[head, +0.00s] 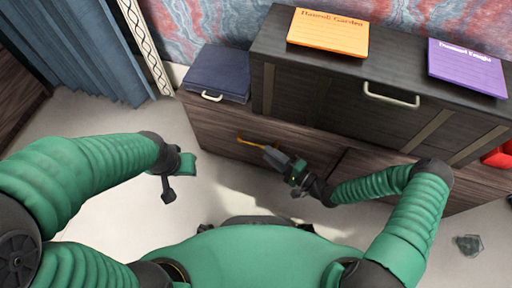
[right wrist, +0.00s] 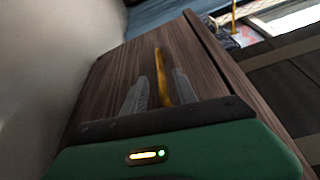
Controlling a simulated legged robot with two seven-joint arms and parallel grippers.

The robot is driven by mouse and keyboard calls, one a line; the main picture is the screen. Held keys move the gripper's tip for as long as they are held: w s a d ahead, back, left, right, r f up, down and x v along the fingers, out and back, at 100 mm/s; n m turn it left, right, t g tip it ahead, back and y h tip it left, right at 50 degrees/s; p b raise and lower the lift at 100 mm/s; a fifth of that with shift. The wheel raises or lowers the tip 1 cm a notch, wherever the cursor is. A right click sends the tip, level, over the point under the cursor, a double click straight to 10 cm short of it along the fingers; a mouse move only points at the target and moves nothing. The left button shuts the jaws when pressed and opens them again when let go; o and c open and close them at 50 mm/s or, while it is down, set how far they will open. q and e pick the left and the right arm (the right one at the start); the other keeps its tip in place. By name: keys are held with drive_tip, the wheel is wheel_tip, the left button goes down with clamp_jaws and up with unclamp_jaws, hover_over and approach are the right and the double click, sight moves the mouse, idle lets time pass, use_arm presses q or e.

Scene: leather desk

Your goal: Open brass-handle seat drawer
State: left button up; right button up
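The brass handle (head: 252,143) is on the brown wooden seat front (head: 215,130), low at the middle left in the head view. In the right wrist view the handle (right wrist: 161,75) lies between my right gripper's two pale fingers (right wrist: 158,95), with small gaps beside it. My right gripper (head: 272,153) reaches the handle from the right and is open around it. Its fingertips hide part of the handle, and contact cannot be told. The drawer appears shut. My left gripper (head: 170,188) hangs over the floor at the left, away from the seat; its finger opening is unclear.
A dark cabinet (head: 330,100) with a pale handle (head: 391,96) stands above. An orange book (head: 328,32) and a purple book (head: 466,68) lie on top. A navy box (head: 217,72) sits left of it. Pale floor (head: 215,215) is free in front.

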drive_tip(key=b+x, duration=0.1)
drive_tip(key=x, duration=0.5)
drive_tip(key=shift+f+b, duration=0.2)
drive_tip(key=shift+b, duration=0.2)
drive_tip(key=shift+w+a+r, duration=0.1)
drive_tip(key=shift+w+a, duration=0.1)
drive_tip(key=shift+w, duration=0.1)
drive_tip(key=shift+a, duration=0.1)
drive_tip(key=shift+c, duration=0.2)
clamp_jaws()
